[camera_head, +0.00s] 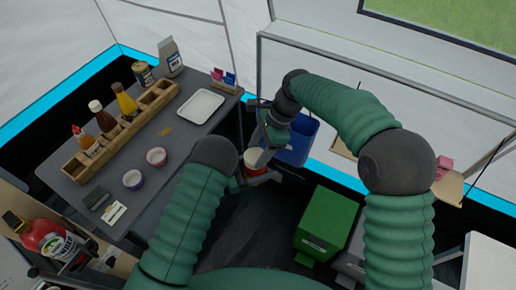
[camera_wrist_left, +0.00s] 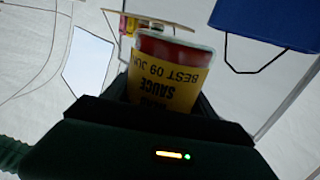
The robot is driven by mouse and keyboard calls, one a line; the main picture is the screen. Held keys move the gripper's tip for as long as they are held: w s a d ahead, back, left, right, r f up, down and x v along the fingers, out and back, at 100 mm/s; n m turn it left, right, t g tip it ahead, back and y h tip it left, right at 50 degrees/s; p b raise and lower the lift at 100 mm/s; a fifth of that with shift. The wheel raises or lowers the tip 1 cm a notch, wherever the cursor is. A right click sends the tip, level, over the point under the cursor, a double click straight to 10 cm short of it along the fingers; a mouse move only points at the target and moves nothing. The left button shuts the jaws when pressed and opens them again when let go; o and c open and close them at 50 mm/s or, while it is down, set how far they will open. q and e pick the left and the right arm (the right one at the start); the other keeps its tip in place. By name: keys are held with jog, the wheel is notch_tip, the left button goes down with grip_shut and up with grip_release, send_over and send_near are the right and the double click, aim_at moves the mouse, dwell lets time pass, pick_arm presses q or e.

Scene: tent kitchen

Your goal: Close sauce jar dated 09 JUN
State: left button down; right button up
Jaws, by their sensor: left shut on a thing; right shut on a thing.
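My left gripper (camera_head: 262,177) is shut on the sauce jar (camera_head: 253,170), clear of the counter's right side. In the left wrist view, the jar (camera_wrist_left: 165,75) has a yellow label reading SAUCE, BEST 09 JUN, upside down in the picture. Red shows above the label, with a pale rim at the top. The gripper body hides the jar's other end. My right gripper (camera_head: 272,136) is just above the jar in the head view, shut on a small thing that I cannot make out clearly. I cannot tell whether that thing touches the jar.
The dark counter (camera_head: 160,190) holds a wooden rack (camera_head: 75,167) with several bottles, two small bowls (camera_head: 134,179) (camera_head: 156,156), a white tray (camera_head: 200,106) and a carton (camera_head: 169,58). A blue bin (camera_head: 300,143) and a green bin (camera_head: 326,222) stand to the right.

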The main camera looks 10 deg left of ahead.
jog(key=shift+f, duration=0.15)
jog(key=m, duration=0.2)
jog(key=m+t, duration=0.1)
jog(key=m, duration=0.1)
jog(key=m+t, duration=0.1)
jog(key=m, duration=0.1)
jog(key=shift+s+a, duration=0.1)
jog(key=shift+s, duration=0.25)
jog(key=m, duration=0.1)
jog(key=m+t, duration=0.1)
jog(key=m, duration=0.1)
jog(key=shift+s+t, duration=0.25)
jog(key=shift+t, duration=0.05)
jog(key=shift+m, duration=0.4)
jog(key=shift+w+a, duration=0.1)
jog(key=shift+w, duration=0.1)
jog(key=o, duration=1.3)
jog(key=shift+r, duration=2.25)
